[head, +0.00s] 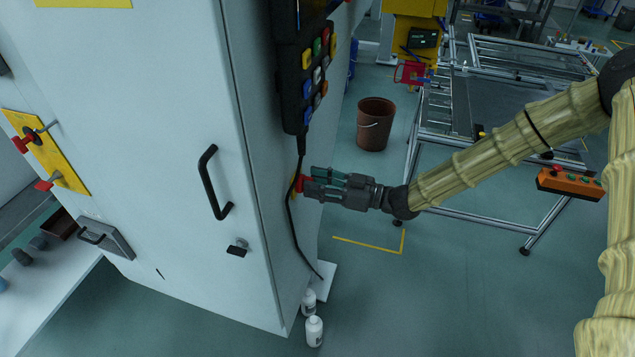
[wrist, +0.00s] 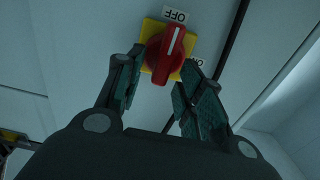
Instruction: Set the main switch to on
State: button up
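The main switch is a red rotary knob (wrist: 166,58) on a yellow plate (wrist: 149,30), on the side of the white cabinet. The white line on the knob points up and slightly right in the wrist view, toward a label reading OFF (wrist: 176,15), which appears upside down. A second label (wrist: 199,63) at the right is partly hidden by a finger. My gripper (wrist: 159,78) is open, with one finger on each side of the knob's lower part. I cannot tell whether the fingers touch it. In the head view my gripper (head: 309,186) reaches the red knob (head: 299,182) from the right.
A black pendant with coloured buttons (head: 306,75) hangs above my gripper. Its cable (head: 291,215) runs down close by the switch. White bottles (head: 314,330) stand on the floor below. A brown bucket (head: 375,123) and a metal-framed table (head: 450,205) stand behind.

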grip_shut()
jog(key=shift+m, duration=0.3)
jog(key=m, duration=0.5)
jog(key=w+f+m, duration=0.1)
jog(key=m, duration=1.1)
jog(key=shift+w+d+f+p, duration=0.2)
jog(key=shift+w+d+p, duration=0.05)
jog(key=shift+p, duration=0.05)
jog(key=shift+m, duration=0.3)
grip_release()
